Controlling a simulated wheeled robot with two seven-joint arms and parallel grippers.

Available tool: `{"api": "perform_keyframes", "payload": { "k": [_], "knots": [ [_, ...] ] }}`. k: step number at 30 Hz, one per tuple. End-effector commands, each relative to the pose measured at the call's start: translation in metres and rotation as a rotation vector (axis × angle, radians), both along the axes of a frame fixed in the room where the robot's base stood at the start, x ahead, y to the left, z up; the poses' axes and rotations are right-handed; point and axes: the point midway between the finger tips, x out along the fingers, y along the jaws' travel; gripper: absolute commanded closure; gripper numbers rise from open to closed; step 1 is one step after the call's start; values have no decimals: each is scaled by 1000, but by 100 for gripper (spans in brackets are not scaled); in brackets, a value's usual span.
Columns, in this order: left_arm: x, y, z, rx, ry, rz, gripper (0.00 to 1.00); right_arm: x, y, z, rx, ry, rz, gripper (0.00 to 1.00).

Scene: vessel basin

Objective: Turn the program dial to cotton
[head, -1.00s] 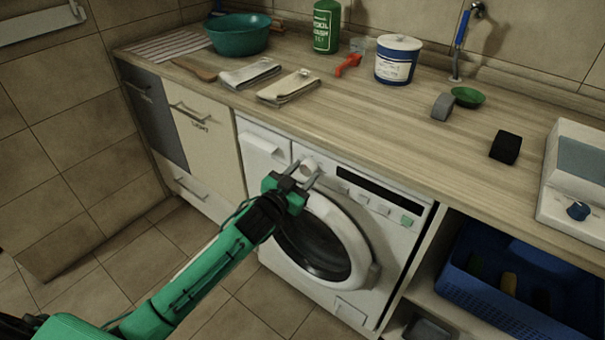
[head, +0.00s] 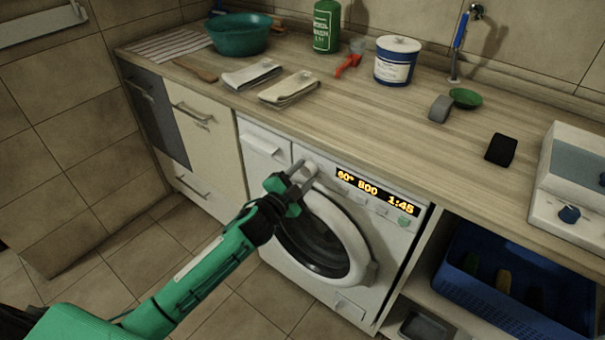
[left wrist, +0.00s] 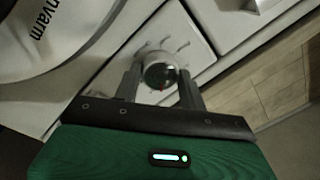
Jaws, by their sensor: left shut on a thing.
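The washing machine (head: 272,226) is built in under the worktop, its round door closed. Its program dial (head: 309,171) is a pale knob at the upper left of the front panel. My left gripper (head: 300,175) is at the dial and shut on it. In the left wrist view the dial (left wrist: 160,72) sits between the two fingers (left wrist: 160,88), with short marks around it and a small red spot on it. The panel display (head: 377,192) is lit in orange and reads about "60° 800 1:45". My right gripper is not in view.
The worktop (head: 340,110) above holds a green basin (head: 238,34), folded cloths (head: 289,89), a white-and-blue tub (head: 396,61) and a black block (head: 501,149). A blue crate (head: 470,285) stands on a shelf to the right. The floor before the machine is clear.

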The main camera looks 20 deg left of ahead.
Motion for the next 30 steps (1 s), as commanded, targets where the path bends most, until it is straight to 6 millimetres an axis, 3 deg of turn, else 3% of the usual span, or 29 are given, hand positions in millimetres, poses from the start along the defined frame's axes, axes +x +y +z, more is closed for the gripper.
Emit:
{"api": "perform_keyframes", "payload": {
  "k": [20,21,24,30],
  "knots": [
    [0,0,0,72,-26,-1,81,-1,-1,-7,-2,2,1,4],
    [0,0,0,72,-26,-1,56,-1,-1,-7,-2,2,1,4],
    [0,0,0,71,-26,-1,37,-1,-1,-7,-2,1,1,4],
    [0,0,0,71,-26,0,36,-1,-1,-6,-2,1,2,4]
  ]
}}
